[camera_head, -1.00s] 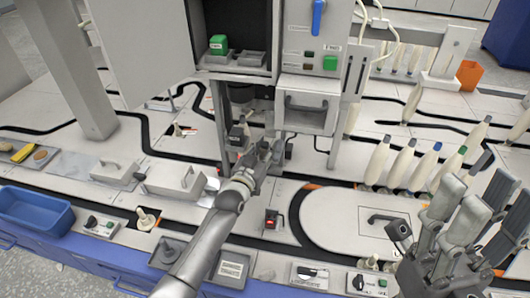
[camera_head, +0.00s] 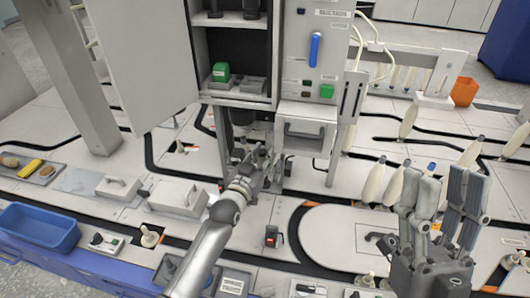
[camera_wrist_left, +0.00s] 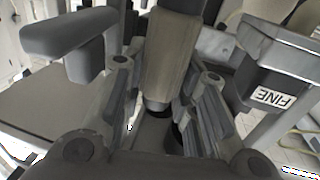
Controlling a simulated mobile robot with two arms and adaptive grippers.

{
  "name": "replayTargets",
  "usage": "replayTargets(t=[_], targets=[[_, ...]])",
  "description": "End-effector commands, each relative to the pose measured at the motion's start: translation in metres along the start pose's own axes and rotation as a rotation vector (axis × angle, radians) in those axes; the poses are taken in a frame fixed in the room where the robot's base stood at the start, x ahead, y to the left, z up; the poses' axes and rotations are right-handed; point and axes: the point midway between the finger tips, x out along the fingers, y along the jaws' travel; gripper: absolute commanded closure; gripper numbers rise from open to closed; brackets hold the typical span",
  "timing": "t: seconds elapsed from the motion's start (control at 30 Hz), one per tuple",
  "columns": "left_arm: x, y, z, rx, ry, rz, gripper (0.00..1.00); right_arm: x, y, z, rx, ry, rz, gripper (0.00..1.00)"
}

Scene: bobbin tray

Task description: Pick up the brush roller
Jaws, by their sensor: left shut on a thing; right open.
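In the left wrist view a tan-grey cylinder with dark ends, which I take for the brush roller (camera_wrist_left: 174,55), stands between the fingers of my left gripper (camera_wrist_left: 165,95). The gripper is shut on it; its lower end shows between the fingers and its top runs out of the picture. In the head view my left gripper (camera_head: 258,160) is under the cabinet (camera_head: 232,47), left of its drawer; the roller is too small to make out there. My right gripper (camera_head: 440,190) is open and empty at the right, in front of the white bobbins (camera_head: 375,181).
A box marked FINE (camera_wrist_left: 275,75) is close right of the left gripper. A drawer unit (camera_head: 305,130) hangs beside it. A blue bin (camera_head: 42,228), lidded boxes (camera_head: 178,197) and a small red-lit device (camera_head: 271,236) stand in front. An orange cup (camera_head: 464,91) is at the far right.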

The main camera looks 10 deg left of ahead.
Motion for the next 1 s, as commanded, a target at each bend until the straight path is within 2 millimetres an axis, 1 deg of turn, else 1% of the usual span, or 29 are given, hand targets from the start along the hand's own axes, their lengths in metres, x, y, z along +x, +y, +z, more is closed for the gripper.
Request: replayTargets(t=[0.07,0.23,0.43,0.57,0.7,0.8,1.0], targets=[[-0.009,0.000,-0.003,0.001,0.001,0.000,0.96,0.003,0.001,0.012,-0.004,-0.070,0.001,0.56],[-0.029,0.000,-0.002,0.002,0.001,0.000,0.96,0.001,0.004,0.042,-0.013,-0.234,0.006,0.56],[-0.059,0.000,-0.002,0.001,0.000,0.000,0.96,-0.010,0.010,0.080,-0.025,-0.456,0.014,0.56],[-0.080,0.000,-0.002,0.001,0.000,0.000,0.96,-0.024,0.014,0.104,-0.031,-0.610,0.021,0.56],[-0.104,0.000,-0.003,0.001,0.000,0.000,0.96,-0.043,0.018,0.125,-0.039,-0.771,0.030,0.56],[-0.120,0.000,-0.002,0.002,0.000,0.000,0.96,-0.058,0.021,0.137,-0.042,-0.875,0.036,0.56],[-0.145,0.000,-0.001,0.001,0.000,0.000,0.96,-0.084,0.025,0.152,-0.047,-1.031,0.046,0.56]])
